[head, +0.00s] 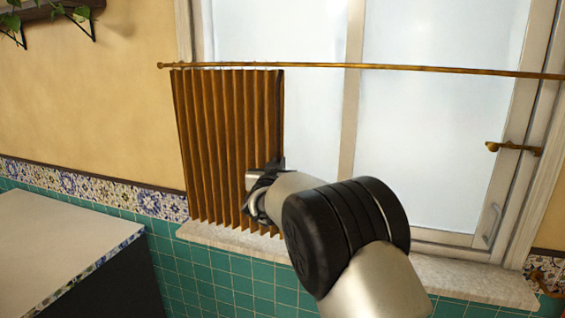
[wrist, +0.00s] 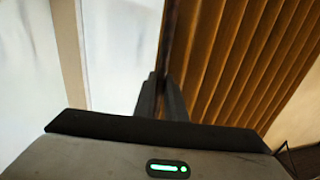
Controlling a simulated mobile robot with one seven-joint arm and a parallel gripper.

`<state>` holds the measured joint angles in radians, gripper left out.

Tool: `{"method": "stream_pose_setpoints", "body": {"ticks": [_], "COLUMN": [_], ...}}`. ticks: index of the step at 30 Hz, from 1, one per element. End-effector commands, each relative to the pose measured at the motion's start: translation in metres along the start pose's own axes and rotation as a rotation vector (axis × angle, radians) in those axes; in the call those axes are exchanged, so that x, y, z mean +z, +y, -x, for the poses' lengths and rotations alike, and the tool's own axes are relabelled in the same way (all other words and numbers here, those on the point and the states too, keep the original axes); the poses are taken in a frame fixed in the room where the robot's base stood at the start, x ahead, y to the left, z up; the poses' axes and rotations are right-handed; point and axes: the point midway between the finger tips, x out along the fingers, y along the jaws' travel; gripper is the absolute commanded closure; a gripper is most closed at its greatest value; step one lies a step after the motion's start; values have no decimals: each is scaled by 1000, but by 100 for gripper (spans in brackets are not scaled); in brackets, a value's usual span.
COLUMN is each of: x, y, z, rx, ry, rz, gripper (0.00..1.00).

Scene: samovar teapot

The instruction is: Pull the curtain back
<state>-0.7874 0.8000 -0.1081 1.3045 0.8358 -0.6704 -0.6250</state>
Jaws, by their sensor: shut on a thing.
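The curtain (head: 215,140) is orange-brown and pleated. It hangs from a thin brass rod (head: 400,69) and is bunched at the left end of the window, with its lower edge near the sill. My gripper (head: 262,180) is at the curtain's right edge, in the lower half. In the wrist view the curtain (wrist: 235,60) fills the right side, and my gripper's fingers (wrist: 160,98) are shut on its edge. The fingertips are partly hidden by my wrist in the head view.
The window (head: 430,130) is uncovered to the right of the curtain. A brass latch (head: 515,148) sticks out on the right frame. A pale stone sill (head: 450,280) runs below. A white-topped counter (head: 60,240) stands at lower left. A shelf with a plant (head: 45,15) is at upper left.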

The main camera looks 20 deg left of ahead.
Motion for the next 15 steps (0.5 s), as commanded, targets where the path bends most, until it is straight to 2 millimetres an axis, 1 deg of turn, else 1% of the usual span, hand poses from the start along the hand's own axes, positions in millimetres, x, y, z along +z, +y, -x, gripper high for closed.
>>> {"method": "stream_pose_setpoints", "body": {"ticks": [5, 6, 9, 15], "x": [-2, -2, -2, -1], "y": [2, 2, 2, 1], "z": [-1, -1, -1, 0], "rx": [2, 2, 2, 1], "ry": [5, 5, 4, 3], "rz": [0, 0, 0, 0], "gripper": [100, 86, 71, 71]}}
